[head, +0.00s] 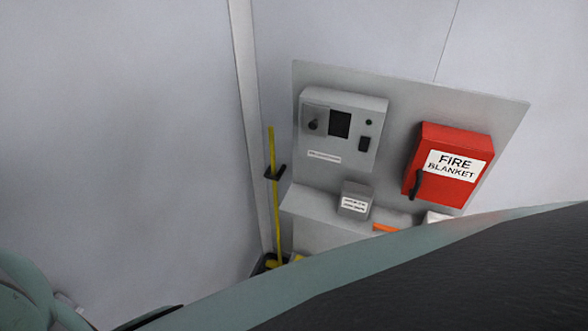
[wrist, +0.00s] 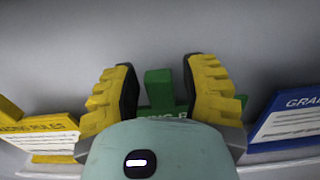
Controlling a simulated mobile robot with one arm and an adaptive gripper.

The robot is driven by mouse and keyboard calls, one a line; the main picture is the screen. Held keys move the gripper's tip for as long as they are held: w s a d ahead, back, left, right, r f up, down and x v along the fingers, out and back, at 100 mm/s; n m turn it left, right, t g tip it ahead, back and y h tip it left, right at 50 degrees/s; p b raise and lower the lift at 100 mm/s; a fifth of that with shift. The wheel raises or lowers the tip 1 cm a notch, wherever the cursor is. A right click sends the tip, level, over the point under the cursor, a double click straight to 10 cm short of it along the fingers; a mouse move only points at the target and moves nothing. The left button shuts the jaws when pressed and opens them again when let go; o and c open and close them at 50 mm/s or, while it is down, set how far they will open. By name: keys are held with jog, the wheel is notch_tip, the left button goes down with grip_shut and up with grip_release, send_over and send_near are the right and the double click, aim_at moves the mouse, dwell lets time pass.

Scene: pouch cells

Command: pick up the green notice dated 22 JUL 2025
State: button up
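In the wrist view a green notice (wrist: 158,88) stands between the fingers of my gripper (wrist: 160,73). My gripper is open, with one yellow-padded finger on each side of the green tab and a visible gap on both sides. Neither the notice nor my gripper's fingers show in the head view.
In the wrist view a yellow notice (wrist: 35,128) stands to the left and a blue notice (wrist: 285,120) to the right, both close to the fingers. The head view shows a wall panel with a grey control box (head: 342,130), a red fire blanket box (head: 433,189) and a yellow pole (head: 275,200).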

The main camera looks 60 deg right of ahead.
grip_shut()
